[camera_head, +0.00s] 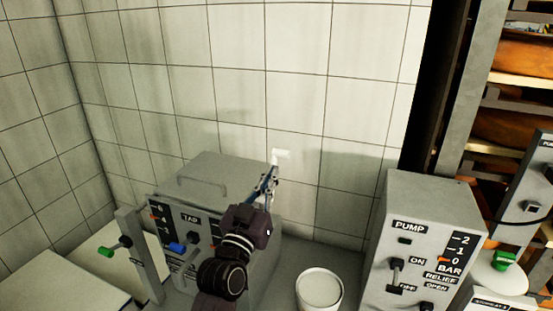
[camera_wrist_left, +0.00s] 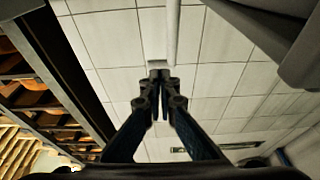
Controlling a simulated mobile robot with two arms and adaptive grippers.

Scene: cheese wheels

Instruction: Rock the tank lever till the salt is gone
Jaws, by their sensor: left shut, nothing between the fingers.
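A grey box with a panel marked TAP (camera_head: 190,218) and a number scale stands left of centre in the head view. A white T-shaped handle (camera_head: 283,154) shows against the tiled wall behind it; I cannot tell whether this is the tank lever. My left gripper (camera_head: 274,174) is shut and empty, pointing up, its tips just below the white handle; I cannot tell if they touch. In the left wrist view the closed fingertips (camera_wrist_left: 158,75) lie in front of a pale rod (camera_wrist_left: 172,32). No salt is recognisable. My right gripper is out of view.
A grey box marked PUMP (camera_head: 412,226) stands on the right, with switches and a BAR scale. A white round tub (camera_head: 319,289) sits between the boxes. Shelves of cheese wheels (camera_head: 515,88) stand far right.

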